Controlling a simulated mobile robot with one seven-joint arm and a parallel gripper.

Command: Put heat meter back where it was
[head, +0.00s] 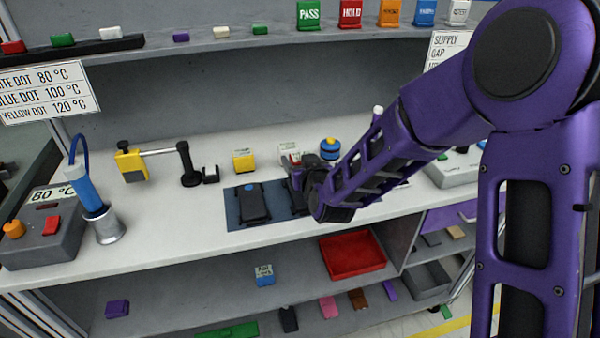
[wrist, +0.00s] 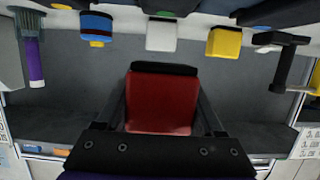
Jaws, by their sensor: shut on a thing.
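My gripper (head: 300,184) is low over the bench beside the dark blue mat (head: 233,212). In the wrist view my gripper (wrist: 164,92) is shut on a red block-like thing (wrist: 162,102) with a black edge. I take it for the heat meter, but no label or display shows. In the head view only a small red part (head: 294,159) shows beside my gripper. My arm and gripper hide the rest and part of the mat. I cannot tell whether it touches the bench.
A black device (head: 253,205) lies on the mat. A yellow block (head: 244,160), a white block (head: 289,152) and a blue-yellow cylinder (head: 330,148) stand behind. A black stand (head: 188,165) is left. A red tray (head: 352,256) is on the lower shelf.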

